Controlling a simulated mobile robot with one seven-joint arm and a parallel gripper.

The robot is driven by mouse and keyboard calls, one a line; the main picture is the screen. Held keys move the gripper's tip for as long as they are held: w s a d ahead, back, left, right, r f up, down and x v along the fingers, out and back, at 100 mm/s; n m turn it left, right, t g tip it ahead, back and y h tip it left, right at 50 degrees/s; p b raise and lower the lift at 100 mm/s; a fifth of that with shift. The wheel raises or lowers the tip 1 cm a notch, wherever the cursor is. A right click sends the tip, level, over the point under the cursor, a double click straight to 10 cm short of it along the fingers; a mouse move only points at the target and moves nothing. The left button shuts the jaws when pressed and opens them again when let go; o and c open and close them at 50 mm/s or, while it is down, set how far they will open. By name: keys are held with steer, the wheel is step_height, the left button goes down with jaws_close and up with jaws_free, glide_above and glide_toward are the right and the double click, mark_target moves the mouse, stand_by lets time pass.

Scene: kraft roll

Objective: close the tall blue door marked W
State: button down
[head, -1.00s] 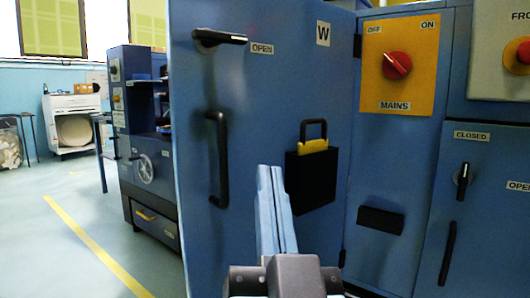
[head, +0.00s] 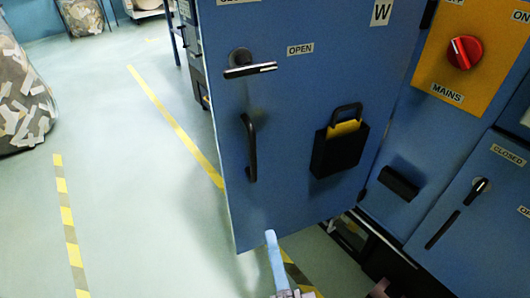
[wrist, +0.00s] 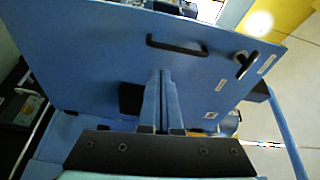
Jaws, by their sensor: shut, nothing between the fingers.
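The tall blue door (head: 290,110) marked W (head: 381,13) stands open, swung out from the blue cabinet at right. Its free edge is on the left, and its bottom hangs above the floor. It carries a black lever (head: 250,66) beside an OPEN label, a long black handle (head: 250,148) and a black pocket (head: 340,148) holding something yellow. My gripper (head: 270,236) is shut and empty, in front of the door's lower edge in the head view. In the wrist view, my gripper (wrist: 160,75) points at the door face (wrist: 100,60), near the handle (wrist: 177,46). I cannot tell whether it touches.
The cabinet has a yellow MAINS panel with a red knob (head: 465,52) and a smaller door with a CLOSED label (head: 509,155). A black block (head: 398,183) juts out beside the hinge side. Open floor (head: 130,200) with yellow floor lines lies left; a bag of scraps (head: 22,95) stands there.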

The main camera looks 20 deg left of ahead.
mark_target(254, 176)
steer(key=shift+m, duration=0.5)
steer(key=p+x, duration=0.2)
steer(key=x, duration=1.1)
steer(key=shift+s, duration=0.1)
steer(key=shift+a+p, duration=0.15)
steer(key=shift+p, duration=0.15)
